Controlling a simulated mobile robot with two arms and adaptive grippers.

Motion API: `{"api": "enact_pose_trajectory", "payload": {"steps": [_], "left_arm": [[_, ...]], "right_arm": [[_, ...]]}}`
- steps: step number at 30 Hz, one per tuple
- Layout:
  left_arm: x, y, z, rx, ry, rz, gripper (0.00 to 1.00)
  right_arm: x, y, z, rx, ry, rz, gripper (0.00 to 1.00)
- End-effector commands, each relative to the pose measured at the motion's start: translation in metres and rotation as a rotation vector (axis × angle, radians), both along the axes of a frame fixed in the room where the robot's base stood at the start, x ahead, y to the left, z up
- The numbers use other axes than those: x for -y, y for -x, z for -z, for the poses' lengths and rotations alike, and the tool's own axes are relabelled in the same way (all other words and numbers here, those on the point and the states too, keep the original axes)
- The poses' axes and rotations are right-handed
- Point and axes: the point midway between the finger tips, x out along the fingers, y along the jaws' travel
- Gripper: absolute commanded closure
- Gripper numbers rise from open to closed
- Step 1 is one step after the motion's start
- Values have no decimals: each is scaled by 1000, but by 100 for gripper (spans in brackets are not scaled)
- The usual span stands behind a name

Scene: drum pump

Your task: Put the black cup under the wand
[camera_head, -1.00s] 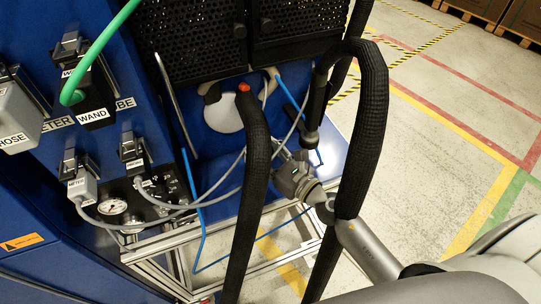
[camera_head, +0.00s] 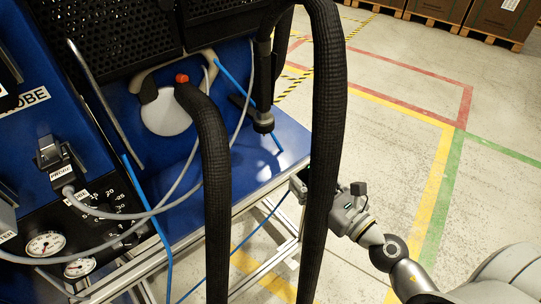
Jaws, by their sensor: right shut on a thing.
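The black wand (camera_head: 263,75) hangs upright at the front of the blue machine, with a rounded dark end (camera_head: 263,123) over the blue ledge. I cannot tell whether that end is a separate cup. No black cup stands out clearly anywhere. My right gripper (camera_head: 300,186) is to the right of and below the wand's end, apart from it, beside the ledge's edge. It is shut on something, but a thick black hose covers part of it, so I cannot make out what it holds. My left gripper is not in view.
Two thick black hoses (camera_head: 216,190) run down in front; the right one (camera_head: 328,110) crosses in front of my right gripper. Thin blue and grey tubes cross the blue ledge (camera_head: 284,140). Gauges (camera_head: 46,244) are at lower left. The floor at right is open, with boxes (camera_head: 438,12) behind.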

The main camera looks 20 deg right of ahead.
Motion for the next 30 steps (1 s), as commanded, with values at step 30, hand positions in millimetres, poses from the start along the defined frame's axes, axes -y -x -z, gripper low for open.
{"api": "enact_pose_trajectory", "payload": {"steps": [30], "left_arm": [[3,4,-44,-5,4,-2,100]], "right_arm": [[-55,-159,5,-1,0,-1,67]]}}
